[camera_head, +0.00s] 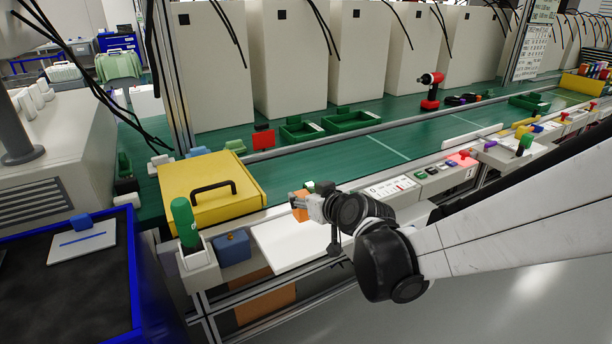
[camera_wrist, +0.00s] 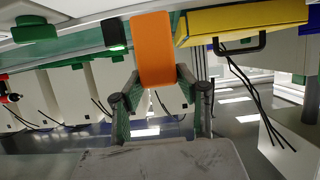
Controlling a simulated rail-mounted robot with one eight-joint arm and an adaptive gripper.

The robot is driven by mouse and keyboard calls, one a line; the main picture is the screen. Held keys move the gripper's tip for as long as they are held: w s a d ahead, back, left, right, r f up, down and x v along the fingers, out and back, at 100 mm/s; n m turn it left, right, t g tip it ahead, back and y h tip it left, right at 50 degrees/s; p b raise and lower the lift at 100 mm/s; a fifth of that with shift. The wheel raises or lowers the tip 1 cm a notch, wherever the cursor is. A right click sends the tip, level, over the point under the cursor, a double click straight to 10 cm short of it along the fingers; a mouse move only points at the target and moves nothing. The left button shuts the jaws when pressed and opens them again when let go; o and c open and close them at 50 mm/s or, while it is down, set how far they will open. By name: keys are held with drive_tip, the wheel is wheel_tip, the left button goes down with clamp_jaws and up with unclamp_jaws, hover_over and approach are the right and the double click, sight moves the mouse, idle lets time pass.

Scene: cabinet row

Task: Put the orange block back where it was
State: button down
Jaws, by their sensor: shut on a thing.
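The orange block (camera_head: 299,206) is at the end of my arm, above the near edge of the green bench. In the wrist view the orange block (camera_wrist: 153,49) sits upright between the two fingers. My gripper (camera_head: 308,205) is shut on it; the fingers also show in the wrist view (camera_wrist: 154,85). A white panel (camera_head: 290,240) lies below the gripper. The head view shows only part of the block, as the gripper covers some of it.
A yellow case (camera_head: 180,185) with a black handle stands left of my gripper. A control panel (camera_head: 390,188) is to the right. Green trays (camera_head: 350,122) lie on the green bench (camera_head: 380,147), which has bare stretches.

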drive_tip(key=shift+w+d+f, duration=0.45)
drive_tip(key=shift+d+f, duration=0.2)
drive_tip(key=shift+f+b, duration=1)
drive_tip(key=shift+f, duration=0.8)
drive_tip(key=shift+f, duration=0.15)
drive_tip(key=c, duration=1.2)
unclamp_jaws()
drive_tip(key=shift+c, duration=0.2)
